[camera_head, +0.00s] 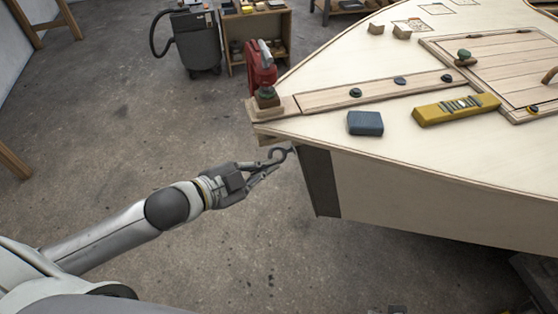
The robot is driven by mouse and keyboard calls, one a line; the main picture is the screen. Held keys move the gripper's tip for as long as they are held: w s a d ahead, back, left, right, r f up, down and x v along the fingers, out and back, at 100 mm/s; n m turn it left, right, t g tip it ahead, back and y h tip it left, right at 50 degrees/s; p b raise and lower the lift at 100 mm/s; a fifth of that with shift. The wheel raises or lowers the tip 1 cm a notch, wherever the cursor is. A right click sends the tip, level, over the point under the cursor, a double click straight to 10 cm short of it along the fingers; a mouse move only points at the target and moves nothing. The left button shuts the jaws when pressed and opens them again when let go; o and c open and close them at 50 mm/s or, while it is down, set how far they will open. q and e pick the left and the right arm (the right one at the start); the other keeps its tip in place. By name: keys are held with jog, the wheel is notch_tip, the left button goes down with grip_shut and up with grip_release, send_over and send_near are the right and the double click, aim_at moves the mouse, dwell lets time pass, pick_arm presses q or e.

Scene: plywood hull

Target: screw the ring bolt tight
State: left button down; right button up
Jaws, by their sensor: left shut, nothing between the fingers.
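The ring bolt (279,154) shows as a small dark ring at the bow of the plywood hull, just left of the dark stem strip (321,182). My left gripper (266,168) reaches in from the left with its fingers shut and empty. Its fingertips are right at the ring and overlap it in the picture. I cannot tell whether they touch it or pass into it. The bolt's shank and where it seats are too small to make out. My right gripper is not in view.
A grey shop vacuum (195,42) and a wooden shelf (257,25) stand behind. The floor left of the hull is clear.

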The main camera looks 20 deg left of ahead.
aim_at(280, 162)
pick_arm(q)
jog(key=w+f, duration=0.1)
jog(key=w, duration=0.1)
jog(key=w+d+f+b, duration=0.1)
jog(key=w+f, duration=0.2)
jog(key=w, duration=0.1)
jog(key=shift+w+d+f+b, duration=0.1)
jog(key=shift+d+f+b, duration=0.05)
jog(key=shift+d+b, duration=0.2)
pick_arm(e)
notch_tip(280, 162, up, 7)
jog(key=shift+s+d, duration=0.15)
pick_arm(q)
jog(key=shift+f, duration=0.15)
